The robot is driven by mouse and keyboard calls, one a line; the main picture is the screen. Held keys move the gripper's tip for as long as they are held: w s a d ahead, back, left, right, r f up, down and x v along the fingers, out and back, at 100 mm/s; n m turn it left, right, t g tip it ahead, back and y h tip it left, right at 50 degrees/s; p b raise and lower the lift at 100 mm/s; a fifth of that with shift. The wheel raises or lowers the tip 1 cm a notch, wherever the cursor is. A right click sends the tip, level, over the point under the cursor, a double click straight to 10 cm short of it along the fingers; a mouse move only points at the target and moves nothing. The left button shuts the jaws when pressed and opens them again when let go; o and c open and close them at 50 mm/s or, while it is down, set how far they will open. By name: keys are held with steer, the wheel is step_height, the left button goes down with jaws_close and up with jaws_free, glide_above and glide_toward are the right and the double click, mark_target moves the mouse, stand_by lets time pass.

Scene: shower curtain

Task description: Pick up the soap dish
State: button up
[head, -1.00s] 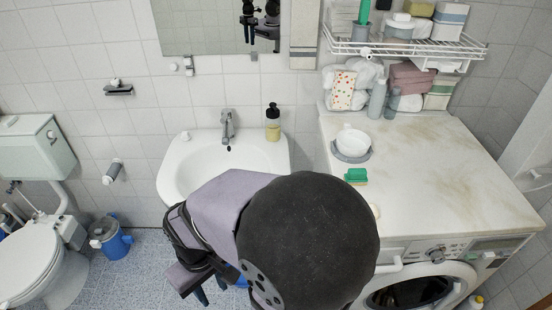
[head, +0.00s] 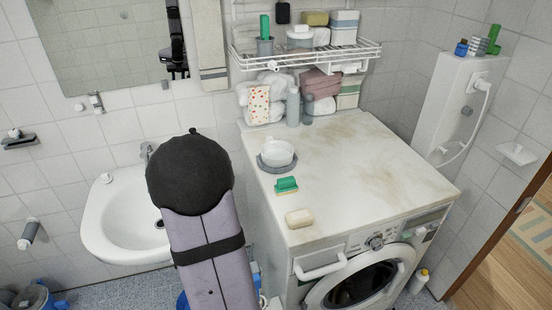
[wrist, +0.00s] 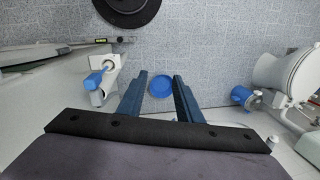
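A white wall-mounted dish (head: 517,153), which looks like a soap dish, is on the tiled wall at the far right of the head view. A dark wall holder (head: 18,141) with a small pale item is at the far left. I cannot tell for sure which is the soap dish. A pale soap bar (head: 299,218) lies on the washing machine top near its front edge. My gripper (wrist: 161,76) shows in the wrist view with two blue fingers apart and nothing between them, pointing toward the floor. In the head view my arm hides it.
The washing machine (head: 375,165) carries a grey dish (head: 268,165) with a white bowl (head: 279,152), and a green sponge (head: 287,184). Its right side is clear. The sink (head: 108,222) is left of my arm. A wire shelf (head: 305,55) hangs above. A blue round object (wrist: 161,87) is on the floor.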

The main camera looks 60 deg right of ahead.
steer(key=w+d+m+t+h, duration=0.2)
steer(key=w+d, duration=0.4)
steer(key=d, duration=0.4)
steer(key=m+g+h, duration=0.1)
steer(key=m+h, duration=0.2)
steer(key=h, duration=1)
glide_toward(266, 147)
steer(key=shift+d+f+n+p, duration=0.15)
steer(key=shift+d+p, duration=0.25)
steer(key=shift+d, duration=0.15)
steer(key=shift+d+f+n+p, duration=0.1)
steer(key=shift+d+n+p, duration=0.05)
steer(key=shift+d+p, duration=0.3)
steer(key=shift+d, duration=0.1)
steer(key=shift+p+x, duration=1)
steer(key=shift+x, duration=1.6)
steer(key=shift+w+f, duration=0.15)
steer(key=shift+c, duration=0.6)
jaws_close()
